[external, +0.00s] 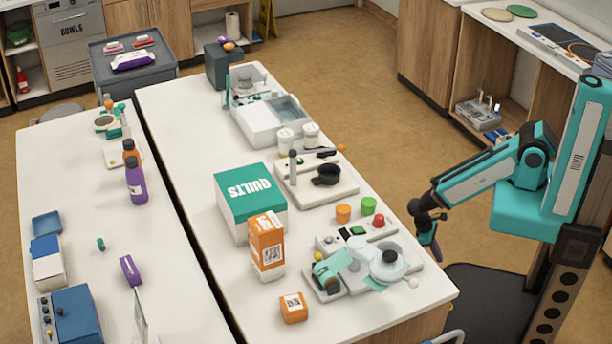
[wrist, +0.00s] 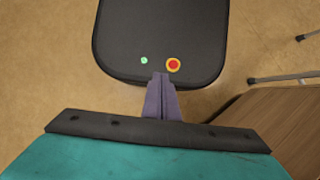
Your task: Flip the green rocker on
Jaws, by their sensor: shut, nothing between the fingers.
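A small green piece that looks like the green rocker (external: 357,231) sits on a pale control panel (external: 336,246) near the right edge of the middle counter. It is too small to tell which way it is tilted. My gripper (external: 435,254) hangs pointing down, off the counter's right edge and apart from the panel. In the wrist view its fingers (wrist: 161,82) are together and empty, above the floor and my dark base. The rocker does not show in the wrist view.
An orange carton (external: 267,246) and a QUILTS box (external: 247,202) stand to the left.

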